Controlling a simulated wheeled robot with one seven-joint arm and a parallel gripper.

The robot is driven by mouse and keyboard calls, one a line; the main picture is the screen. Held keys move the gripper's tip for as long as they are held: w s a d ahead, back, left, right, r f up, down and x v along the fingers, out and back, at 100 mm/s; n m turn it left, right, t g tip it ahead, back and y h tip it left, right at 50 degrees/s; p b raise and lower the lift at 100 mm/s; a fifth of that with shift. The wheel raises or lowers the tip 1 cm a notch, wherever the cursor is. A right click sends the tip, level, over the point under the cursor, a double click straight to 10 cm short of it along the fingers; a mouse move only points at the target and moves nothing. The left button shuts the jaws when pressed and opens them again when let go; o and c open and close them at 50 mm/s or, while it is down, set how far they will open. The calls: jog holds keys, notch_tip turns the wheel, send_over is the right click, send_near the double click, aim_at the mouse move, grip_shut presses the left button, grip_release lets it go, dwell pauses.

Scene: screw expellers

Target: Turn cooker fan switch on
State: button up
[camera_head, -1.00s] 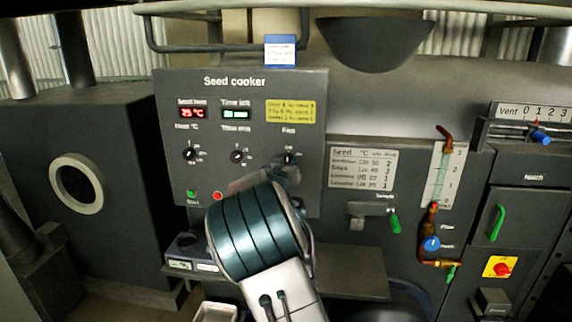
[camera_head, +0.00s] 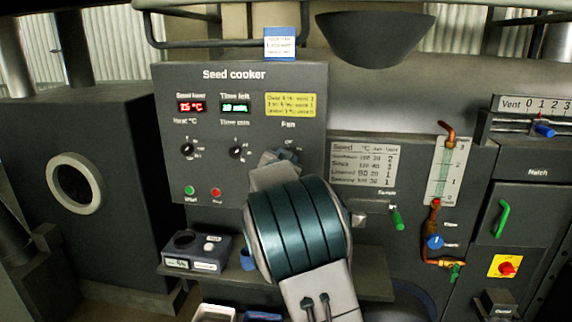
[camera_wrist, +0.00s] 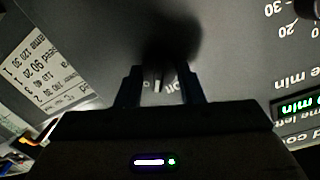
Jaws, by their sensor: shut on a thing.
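The grey seed cooker panel (camera_head: 240,92) stands ahead, with the "Fan" label on its right side. My gripper (camera_head: 287,158) is at the fan switch, just below that label, and my arm hides most of the switch in the head view. In the wrist view my gripper (camera_wrist: 158,85) has its two dark fingers on either side of the dark fan knob (camera_wrist: 158,78), shut on it. A light pointer mark shows on the knob, with part of an "on" label to its right. The exact knob setting is hard to read.
Heat (camera_head: 188,149) and time (camera_head: 237,149) knobs sit left of my gripper. Green (camera_head: 190,190) and red (camera_head: 216,192) buttons are below them. A shelf (camera_head: 375,287) juts out under the panel.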

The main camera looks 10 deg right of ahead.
jog(key=m+b, duration=0.2)
jog(key=m, duration=0.2)
jog(key=shift+d+m+y, duration=0.1)
jog(key=shift+m+y, duration=0.2)
jog(key=shift+y, duration=0.1)
jog(key=shift+b, duration=0.35)
jog(key=o, duration=1)
jog(key=shift+s, duration=0.1)
jog(key=b+v, duration=0.1)
jog(key=v, duration=1.2)
jog(key=shift+s+a+r, duration=0.1)
jog(key=shift+s+a, duration=0.15)
jog(key=shift+s, duration=0.1)
